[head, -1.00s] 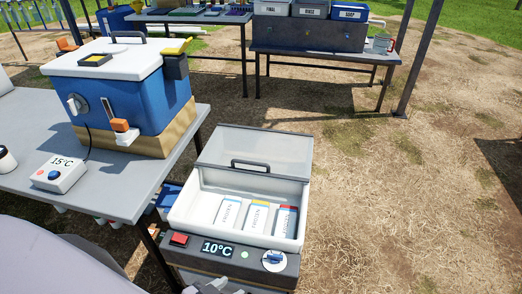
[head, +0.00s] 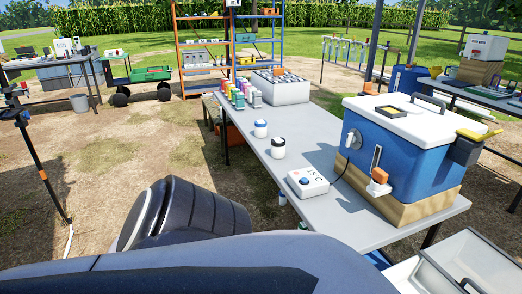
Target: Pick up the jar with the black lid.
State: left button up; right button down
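The jar with the black lid (head: 278,148) is a short white jar standing upright on the grey table (head: 252,143), left of the small white control box. A similar white jar with a blue lid (head: 260,129) stands just behind it. My arm links fill the lower part of the head view, well short of the jars. Neither gripper shows, and nothing visible touches the black-lidded jar.
A white control box (head: 308,183) and a large blue cooler (head: 398,150) stand to the jar's right. Several coloured bottles (head: 240,93) and a light grey box (head: 281,88) are farther back. Dry ground lies left.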

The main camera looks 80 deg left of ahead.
aim_at(278, 144)
jog(key=u, duration=2.35)
jog(key=i+j+z, duration=0.1)
jog(key=z, duration=0.8)
jog(key=i+j+z, duration=0.15)
jog(key=j+z, duration=0.15)
jog(key=i+j+z, duration=0.15)
jog(key=j+z, duration=0.15)
jog(key=i+j+z, duration=0.15)
jog(key=j, duration=0.25)
jog(key=j+z, duration=0.2)
jog(key=j, duration=0.25)
jog(key=i+j+z, duration=0.1)
jog(key=j, duration=0.65)
jog(key=j+z, duration=0.1)
jog(key=j, duration=0.7)
